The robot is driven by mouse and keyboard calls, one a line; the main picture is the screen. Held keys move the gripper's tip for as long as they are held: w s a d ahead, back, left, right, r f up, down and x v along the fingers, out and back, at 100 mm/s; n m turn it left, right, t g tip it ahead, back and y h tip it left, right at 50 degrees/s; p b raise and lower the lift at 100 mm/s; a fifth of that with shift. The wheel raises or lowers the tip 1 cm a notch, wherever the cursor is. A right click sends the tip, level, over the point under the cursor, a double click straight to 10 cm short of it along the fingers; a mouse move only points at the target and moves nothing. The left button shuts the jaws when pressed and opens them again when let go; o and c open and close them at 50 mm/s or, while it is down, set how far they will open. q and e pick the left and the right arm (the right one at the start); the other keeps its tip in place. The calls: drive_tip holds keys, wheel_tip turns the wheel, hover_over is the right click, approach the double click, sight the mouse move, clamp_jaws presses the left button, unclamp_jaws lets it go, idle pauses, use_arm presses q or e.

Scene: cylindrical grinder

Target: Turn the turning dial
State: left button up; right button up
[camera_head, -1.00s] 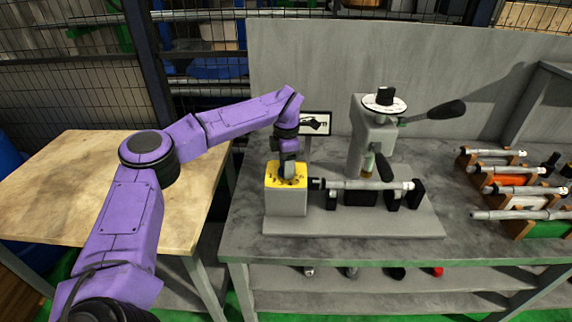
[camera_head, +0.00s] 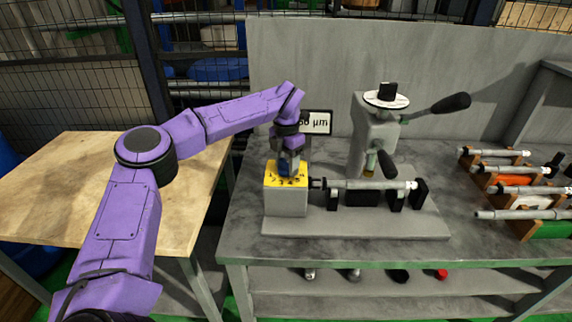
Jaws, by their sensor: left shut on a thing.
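The turning dial sits on the yellow top (camera_head: 273,181) of a grey block (camera_head: 285,203) at the left end of the grinder. My left gripper (camera_head: 288,170) points down onto the yellow top and is shut on the dial, which is mostly hidden by the fingers. The purple left arm reaches in from the left. A small display (camera_head: 318,123) behind my gripper shows a reading ending in "µm"; its first part is covered by my arm. My right gripper is not in view.
A shaft (camera_head: 370,184) lies between black holders right of the block. A grey press stand (camera_head: 373,135) with black handles rises behind it. Racks of shafts (camera_head: 520,190) stand at the right. A wooden table (camera_head: 60,185) is at the left.

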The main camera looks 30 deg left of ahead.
sight(287, 161)
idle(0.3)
use_arm(q)
drive_tip(key=o, duration=1)
drive_tip(key=shift+w, duration=0.1)
wheel_tip(287, 161, up, 11)
drive_tip(key=shift+f, duration=0.2)
